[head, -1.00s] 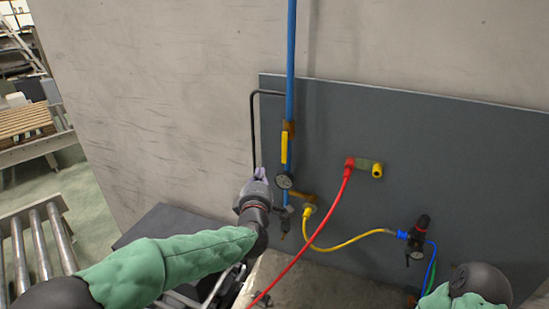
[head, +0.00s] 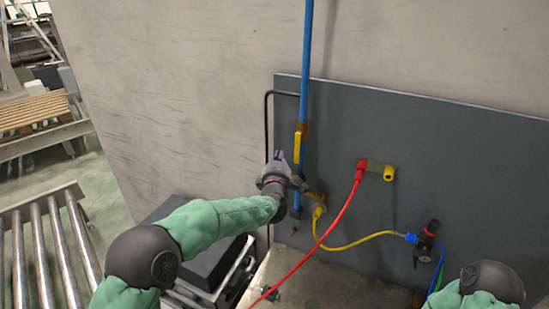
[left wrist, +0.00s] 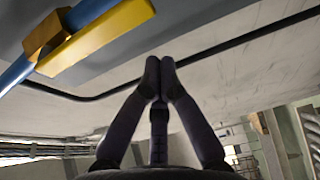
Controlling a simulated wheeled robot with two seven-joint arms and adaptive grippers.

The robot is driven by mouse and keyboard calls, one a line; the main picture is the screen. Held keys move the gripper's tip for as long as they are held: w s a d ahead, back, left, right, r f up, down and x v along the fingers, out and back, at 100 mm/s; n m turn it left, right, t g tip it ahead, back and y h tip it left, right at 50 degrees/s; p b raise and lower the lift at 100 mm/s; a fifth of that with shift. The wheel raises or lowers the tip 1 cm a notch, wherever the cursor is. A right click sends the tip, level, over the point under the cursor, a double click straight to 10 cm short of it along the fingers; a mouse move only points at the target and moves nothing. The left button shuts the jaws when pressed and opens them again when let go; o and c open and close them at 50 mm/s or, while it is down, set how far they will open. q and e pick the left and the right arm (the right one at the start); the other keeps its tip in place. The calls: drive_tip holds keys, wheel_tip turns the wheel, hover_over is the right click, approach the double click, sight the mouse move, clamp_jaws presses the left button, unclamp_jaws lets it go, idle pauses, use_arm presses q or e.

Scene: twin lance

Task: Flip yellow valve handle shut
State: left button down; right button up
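The yellow valve handle (head: 297,146) lies along the blue vertical pipe (head: 306,60), below a brass valve body. In the left wrist view the yellow handle (left wrist: 100,38) and the brass valve body (left wrist: 47,33) are at the upper left, in line with the pipe. My left gripper (head: 279,156) is just left of the handle's lower end, apart from it. In the left wrist view its fingertips (left wrist: 160,66) meet with nothing between them. My right gripper is not in view; only part of my right arm shows at the lower right.
A dark bent tube (head: 267,125) runs left of the pipe. A red hose (head: 335,222) and a yellow hose (head: 345,247) run right of the pipe on the grey panel (head: 450,140). A regulator (head: 427,240) is at the right. A dark case (head: 195,250) stands below my left arm.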

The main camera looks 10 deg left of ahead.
sight(298, 147)
use_arm(q)
drive_tip(key=d, duration=0.2)
drive_tip(key=shift+s+d+r+p, duration=0.1)
drive_tip(key=shift+s+d+p, duration=0.25)
drive_tip(key=shift+p, duration=0.05)
drive_tip(key=shift+d, duration=0.15)
drive_tip(key=shift+d+n+b, duration=0.15)
drive_tip(key=shift+n+b, duration=0.25)
drive_tip(key=shift+b, duration=0.05)
